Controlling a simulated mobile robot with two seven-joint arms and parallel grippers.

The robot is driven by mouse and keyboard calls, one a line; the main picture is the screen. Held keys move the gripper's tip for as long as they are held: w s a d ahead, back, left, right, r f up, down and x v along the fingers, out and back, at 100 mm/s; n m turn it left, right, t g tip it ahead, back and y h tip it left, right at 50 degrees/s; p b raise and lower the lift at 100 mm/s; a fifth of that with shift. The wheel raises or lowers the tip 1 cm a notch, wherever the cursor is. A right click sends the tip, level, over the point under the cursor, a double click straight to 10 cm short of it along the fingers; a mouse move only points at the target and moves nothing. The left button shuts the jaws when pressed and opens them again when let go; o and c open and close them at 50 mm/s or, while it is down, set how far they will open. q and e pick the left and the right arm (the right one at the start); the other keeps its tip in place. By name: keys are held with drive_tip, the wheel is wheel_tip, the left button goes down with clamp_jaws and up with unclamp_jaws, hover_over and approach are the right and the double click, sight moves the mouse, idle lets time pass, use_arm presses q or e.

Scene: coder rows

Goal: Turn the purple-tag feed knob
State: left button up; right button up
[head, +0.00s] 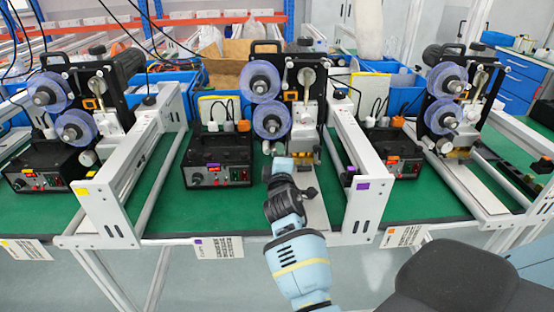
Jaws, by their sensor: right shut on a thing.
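The middle coder machine (300,85) carries two clear purple-blue reels, and its station has purple tags, one on the white frame (362,186) and one on the table-edge label (218,247). My right gripper (282,163) reaches up from the bottom to the low front of this machine, just right of its black control box (217,160). It is shut at the place of the feed knob, and the gripper hides most of the knob, so its angle cannot be told. My left gripper is not in view.
A yellow-tag station (90,110) stands at left and an orange-tag station (455,110) at right. White frame rails (365,150) flank the middle machine. The green table top (240,210) is bare in front of the control box. Blue bins (230,107) stand behind.

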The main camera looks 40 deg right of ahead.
drive_tip(key=shift+d+m, duration=0.1)
drive_tip(key=shift+m, duration=0.6)
drive_tip(key=shift+r, duration=0.1)
drive_tip(key=o, duration=1)
drive_tip(key=shift+c, duration=0.2)
